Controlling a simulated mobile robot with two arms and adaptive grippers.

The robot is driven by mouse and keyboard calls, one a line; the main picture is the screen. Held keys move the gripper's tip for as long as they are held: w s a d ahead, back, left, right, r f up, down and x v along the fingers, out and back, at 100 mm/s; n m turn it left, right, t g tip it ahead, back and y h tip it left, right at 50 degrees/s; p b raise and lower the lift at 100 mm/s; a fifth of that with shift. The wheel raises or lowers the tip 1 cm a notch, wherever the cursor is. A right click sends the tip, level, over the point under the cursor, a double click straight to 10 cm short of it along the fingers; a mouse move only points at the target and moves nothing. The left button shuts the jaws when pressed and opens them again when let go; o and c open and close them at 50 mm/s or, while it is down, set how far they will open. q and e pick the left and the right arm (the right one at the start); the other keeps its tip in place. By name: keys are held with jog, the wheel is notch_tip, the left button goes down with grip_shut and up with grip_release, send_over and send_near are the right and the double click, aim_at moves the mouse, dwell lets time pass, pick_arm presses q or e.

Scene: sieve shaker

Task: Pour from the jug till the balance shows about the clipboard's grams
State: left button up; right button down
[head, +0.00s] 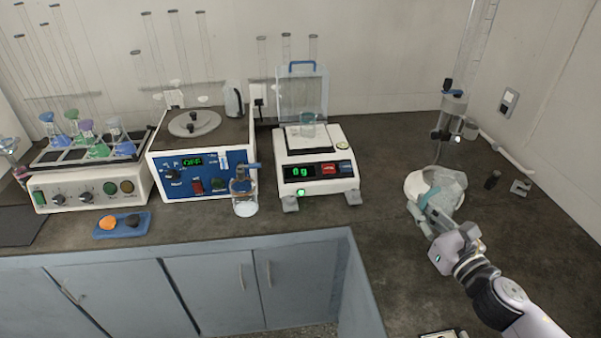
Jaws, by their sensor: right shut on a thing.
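The balance (316,185) stands at the back middle of the counter, and its green display reads 0 g. A small clear beaker (307,127) stands on its pan, in front of the raised clear shield. My right gripper (430,202) is at the right of the counter, shut on the pale, see-through jug (452,184). The jug is at or just above a white round dish-like thing (413,184); whether they touch is unclear. What is inside the jug cannot be made out. No clipboard can be clearly recognised. My left gripper is out of view.
A blue-fronted device (210,176) showing OFF stands left of the balance, with a small glass vessel (245,208) before it. A flask shaker (92,190) is further left. A stand (453,112) rises behind the jug. The counter between balance and jug is clear.

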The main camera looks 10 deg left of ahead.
dwell(0.5)
jog(key=s+f+m+t+h, duration=0.25)
jog(key=s+f, duration=0.25)
jog(key=s, duration=0.6)
jog(key=s+d+r+m+h, duration=0.1)
jog(key=s+d+m+h, duration=0.1)
jog(key=s, duration=0.3)
jog(key=s+d+m+h, duration=0.2)
jog(key=s+d+h, duration=0.2)
jog(key=s+h, duration=0.1)
jog(key=shift+s+d+r, duration=0.35)
jog(key=shift+s, duration=0.1)
